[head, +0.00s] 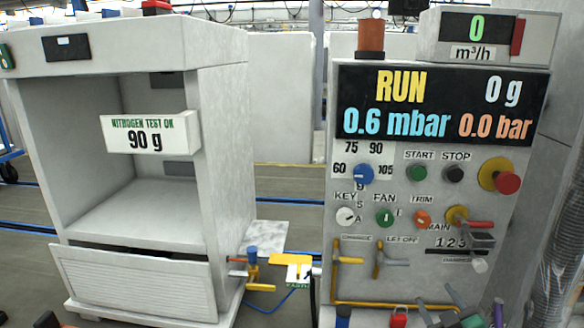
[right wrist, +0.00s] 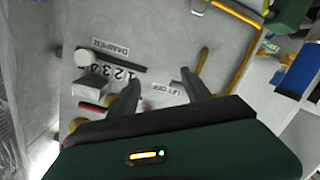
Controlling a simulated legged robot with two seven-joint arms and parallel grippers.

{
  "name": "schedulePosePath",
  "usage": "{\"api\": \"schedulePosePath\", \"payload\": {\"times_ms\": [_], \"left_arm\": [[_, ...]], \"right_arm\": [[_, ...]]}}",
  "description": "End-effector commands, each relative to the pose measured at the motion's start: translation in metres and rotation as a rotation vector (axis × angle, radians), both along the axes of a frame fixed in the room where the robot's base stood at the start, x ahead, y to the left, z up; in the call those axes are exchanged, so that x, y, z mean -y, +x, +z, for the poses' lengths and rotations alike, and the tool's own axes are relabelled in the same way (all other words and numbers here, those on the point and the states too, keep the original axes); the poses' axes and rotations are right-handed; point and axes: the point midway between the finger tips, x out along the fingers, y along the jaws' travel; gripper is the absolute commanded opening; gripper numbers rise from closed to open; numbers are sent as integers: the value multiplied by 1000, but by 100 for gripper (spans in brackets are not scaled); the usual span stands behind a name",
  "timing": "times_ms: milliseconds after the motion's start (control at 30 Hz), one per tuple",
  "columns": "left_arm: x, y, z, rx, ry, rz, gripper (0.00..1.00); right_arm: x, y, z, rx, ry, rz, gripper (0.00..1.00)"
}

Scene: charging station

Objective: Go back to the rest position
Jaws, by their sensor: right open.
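My right gripper (head: 438,304) shows at the bottom of the head view, in front of the lower part of the control panel (head: 400,190). In the right wrist view its two dark fingers (right wrist: 160,92) stand apart with nothing held between them. The panel's LET OFF label (right wrist: 168,87) shows behind the gap between the fingers, upside down. I cannot tell how far the fingers are from the panel face.
The panel carries a red knob (head: 508,183), a yellow CHARGE lever (head: 337,262) and a yellow pipe (head: 385,304). A white cabinet (head: 225,150) with a "90 g" sign (head: 150,133) stands left. A yellow-handled valve (head: 253,268) sits between them. Open floor shows behind.

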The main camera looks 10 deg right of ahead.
Motion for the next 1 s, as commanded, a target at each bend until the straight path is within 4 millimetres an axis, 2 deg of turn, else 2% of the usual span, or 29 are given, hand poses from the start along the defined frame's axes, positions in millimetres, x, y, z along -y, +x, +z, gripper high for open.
{"api": "schedulePosePath", "payload": {"times_ms": [100, 233, 400, 567, 600, 633, 900, 1000], "left_arm": [[0, 0, 0, 0, 0, 0, 51], [0, 0, 0, 0, 0, 0, 51], [0, 0, 0, 0, 0, 0, 51], [0, 0, 0, 0, 0, 0, 51], [0, 0, 27, -2, 0, 0, 51], [0, -1, 39, -2, 0, 0, 51], [0, 0, 127, 1, 0, 0, 51], [0, 1, 151, 0, 0, 0, 51]], "right_arm": [[-50, -18, -61, -273, 213, -84, 57], [-106, -62, -113, -557, 375, -145, 57], [-167, -129, -148, -854, 489, -194, 57], [-213, -197, -162, -1102, 543, -232, 57], [-212, -197, -136, -1104, 547, -236, 57], [-211, -196, -124, -1102, 546, -237, 57], [-210, -195, -36, -1100, 544, -237, 57], [-210, -195, -12, -1099, 544, -236, 57]]}}
